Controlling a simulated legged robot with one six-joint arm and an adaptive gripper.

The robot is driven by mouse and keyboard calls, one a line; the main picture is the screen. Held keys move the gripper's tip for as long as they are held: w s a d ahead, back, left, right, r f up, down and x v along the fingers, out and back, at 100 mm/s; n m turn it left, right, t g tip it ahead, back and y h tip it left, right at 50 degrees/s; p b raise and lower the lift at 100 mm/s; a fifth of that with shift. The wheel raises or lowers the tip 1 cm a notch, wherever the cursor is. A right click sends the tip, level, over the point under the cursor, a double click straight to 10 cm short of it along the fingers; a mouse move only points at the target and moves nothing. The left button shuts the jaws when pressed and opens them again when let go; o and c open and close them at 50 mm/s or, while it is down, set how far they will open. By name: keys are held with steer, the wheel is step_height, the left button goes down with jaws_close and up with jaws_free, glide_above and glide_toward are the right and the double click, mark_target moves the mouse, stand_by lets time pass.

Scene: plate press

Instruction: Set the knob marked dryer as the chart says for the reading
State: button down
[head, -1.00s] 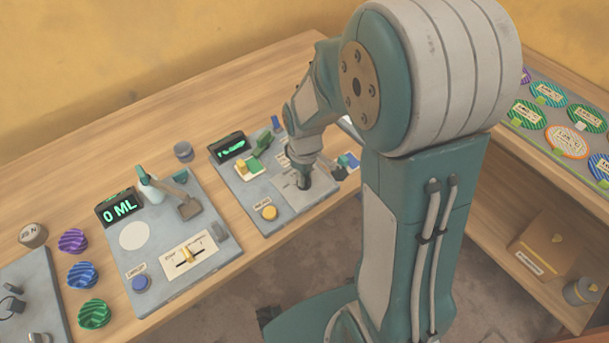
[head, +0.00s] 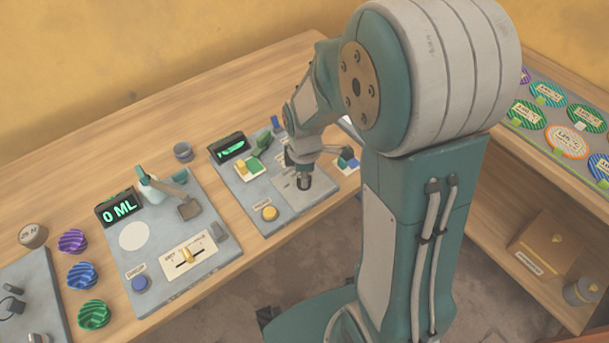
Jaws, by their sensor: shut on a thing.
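My gripper (head: 304,182) points down over the right part of the right-hand grey panel (head: 285,215). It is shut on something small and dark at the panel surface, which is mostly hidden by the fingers. I cannot read whether this is the knob marked dryer. The panel's display (head: 232,148) shows green marks too small to read. A yellow button (head: 270,213) with a small label sits at the panel's front left. No chart is readable in the head view.
Left of it, another panel has a display (head: 120,208) reading 0 ML, a slider (head: 189,257) and a blue button (head: 141,283). Purple, blue and green ribbed pieces (head: 82,275) stand further left. Striped discs (head: 567,141) lie on the right shelf.

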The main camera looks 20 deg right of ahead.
steer(key=shift+w+r, duration=0.1)
steer(key=shift+w, duration=0.1)
steer(key=c, duration=0.7)
jaws_free()
steer(key=shift+a, duration=0.15)
steer(key=shift+o, duration=0.2)
step_height(320, 180, up, 12)
steer(key=s+r+m+t, duration=0.2)
steer(key=s+r+m, duration=0.2)
steer(key=s+m, duration=0.3)
steer(key=s+r+m+t, duration=0.3)
steer(key=s+r+m, duration=0.1)
steer(key=s+m, duration=0.3)
steer(key=shift+s+r+m+t, duration=0.2)
steer(key=shift+r+m+t, duration=0.1)
steer(key=shift+r, duration=0.05)
